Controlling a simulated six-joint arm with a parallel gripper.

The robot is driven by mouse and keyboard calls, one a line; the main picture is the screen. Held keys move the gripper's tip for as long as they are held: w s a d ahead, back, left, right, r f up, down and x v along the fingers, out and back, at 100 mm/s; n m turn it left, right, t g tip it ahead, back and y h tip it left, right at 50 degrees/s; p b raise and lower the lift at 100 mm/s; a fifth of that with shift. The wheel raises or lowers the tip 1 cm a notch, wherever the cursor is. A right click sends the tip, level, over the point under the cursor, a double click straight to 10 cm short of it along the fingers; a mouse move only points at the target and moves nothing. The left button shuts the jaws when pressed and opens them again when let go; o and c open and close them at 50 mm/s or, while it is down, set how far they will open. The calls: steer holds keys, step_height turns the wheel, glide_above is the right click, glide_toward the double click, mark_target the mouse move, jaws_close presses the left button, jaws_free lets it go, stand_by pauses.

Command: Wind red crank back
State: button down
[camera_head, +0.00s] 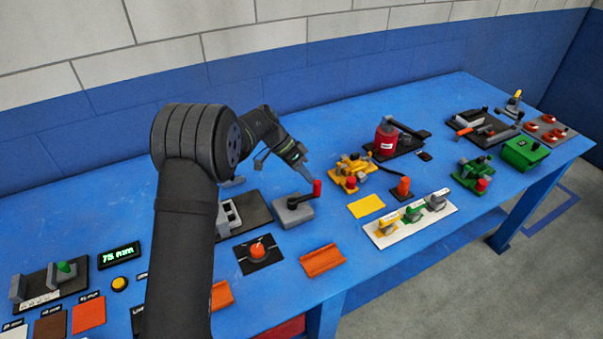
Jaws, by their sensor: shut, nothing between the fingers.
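The red crank has an upright red handle (317,188) on a dark arm, mounted on a grey box (293,212) near the middle of the blue table. The handle end points to the upper right of the box. My gripper (308,176) is shut and empty, its tips just up and left of the red handle. I cannot tell whether the tips touch the handle.
A black plate with an orange-red knob (258,250) and an orange block (322,260) lie in front of the box. A yellow device with a red knob (352,172) and a yellow plate (366,205) stand to the right. My arm hides part of the table at left.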

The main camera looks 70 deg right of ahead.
mark_target(315, 184)
steer(key=s+m+y, duration=0.1)
steer(key=m, duration=0.1)
steer(key=a+m+y, duration=0.1)
steer(key=s+m+y, duration=0.1)
steer(key=m, duration=0.1)
steer(key=shift+s+a+m+t+y, duration=0.3)
steer(key=shift+s+a+t, duration=0.05)
steer(key=shift+a+t, duration=0.05)
steer(key=shift+s+a, duration=0.25)
steer(key=shift+a, duration=0.25)
steer(key=shift+s+a, duration=0.25)
steer(key=shift+a, duration=0.2)
steer(key=shift+s+a+m+t+y, duration=0.25)
steer(key=shift+a+m+y, duration=0.25)
steer(key=shift+m, duration=0.4)
steer(key=shift+a, duration=0.75)
steer(key=shift+w+a, duration=0.1)
steer(key=shift+a, duration=0.8)
